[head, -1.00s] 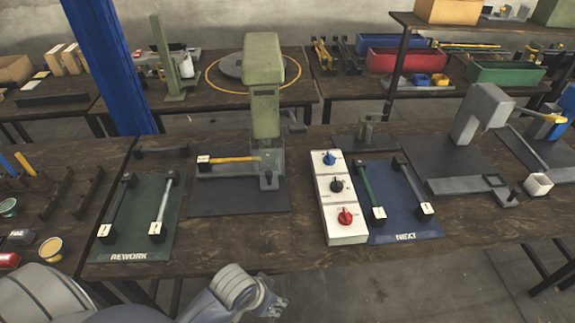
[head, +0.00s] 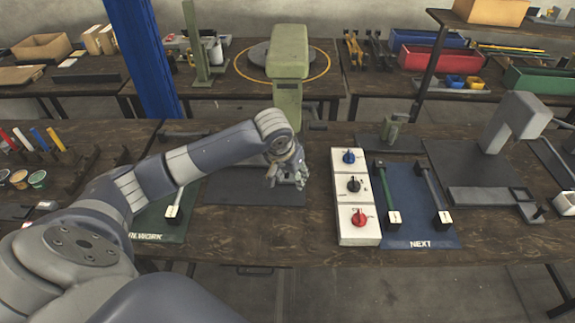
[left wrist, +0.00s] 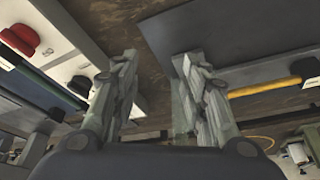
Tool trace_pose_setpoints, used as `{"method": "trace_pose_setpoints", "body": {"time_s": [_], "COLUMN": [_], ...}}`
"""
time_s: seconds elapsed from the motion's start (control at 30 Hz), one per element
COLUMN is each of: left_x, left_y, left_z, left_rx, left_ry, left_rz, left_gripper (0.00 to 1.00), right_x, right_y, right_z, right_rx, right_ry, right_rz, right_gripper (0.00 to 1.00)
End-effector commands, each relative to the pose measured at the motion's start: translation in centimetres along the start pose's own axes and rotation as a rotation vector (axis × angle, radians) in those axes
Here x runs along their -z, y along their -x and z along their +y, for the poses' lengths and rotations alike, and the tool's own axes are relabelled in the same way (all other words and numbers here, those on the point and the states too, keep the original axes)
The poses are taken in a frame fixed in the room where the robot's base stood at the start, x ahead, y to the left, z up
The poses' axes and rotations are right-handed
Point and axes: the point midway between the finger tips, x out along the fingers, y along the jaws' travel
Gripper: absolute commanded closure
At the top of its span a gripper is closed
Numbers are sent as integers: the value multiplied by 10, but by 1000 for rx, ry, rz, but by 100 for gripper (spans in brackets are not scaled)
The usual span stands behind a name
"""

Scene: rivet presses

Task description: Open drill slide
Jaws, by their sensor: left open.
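A green press (head: 288,52) stands mid-table on a dark base plate (head: 240,192). My left gripper (head: 288,174) is in front of its column, over the right part of the plate. It hides the lower column, and my arm hides the bar with the yellow section in the head view. In the left wrist view my left gripper (left wrist: 157,95) is open, its two fingers spread with nothing between them. A yellow bar (left wrist: 265,88) lies to the right of the fingers there. I cannot tell which part is the drill slide. My right gripper is not in view.
A white control box (head: 354,195) with blue, black and red knobs stands right of the gripper. Beyond it is a blue NEXT mat (head: 410,200) with bars. A green REWORK mat (head: 150,225) lies left, partly behind my arm. A grey press (head: 515,120) stands right.

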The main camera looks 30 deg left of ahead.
Motion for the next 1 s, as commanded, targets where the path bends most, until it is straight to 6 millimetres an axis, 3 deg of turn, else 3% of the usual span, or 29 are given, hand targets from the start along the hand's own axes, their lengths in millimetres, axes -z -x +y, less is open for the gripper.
{"method": "trace_pose_setpoints", "body": {"time_s": [0.03, 0.13, 0.37, 0.8, 1.0], "left_x": [15, 30, 40, 41, 41], "left_y": [10, 21, 24, -49, -70], "left_z": [-18, -39, -54, -57, -58], "left_rx": [22, 40, 51, 51, 50], "left_ry": [41, 107, 159, 157, 156], "left_rz": [9, 12, 13, 13, 15], "left_gripper": [59, 59, 59, 59, 59], "right_x": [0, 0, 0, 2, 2], "right_y": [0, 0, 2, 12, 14], "right_z": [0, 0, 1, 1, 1], "right_rx": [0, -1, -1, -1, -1], "right_ry": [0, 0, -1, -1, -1], "right_rz": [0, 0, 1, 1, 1], "right_gripper": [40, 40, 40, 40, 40]}}
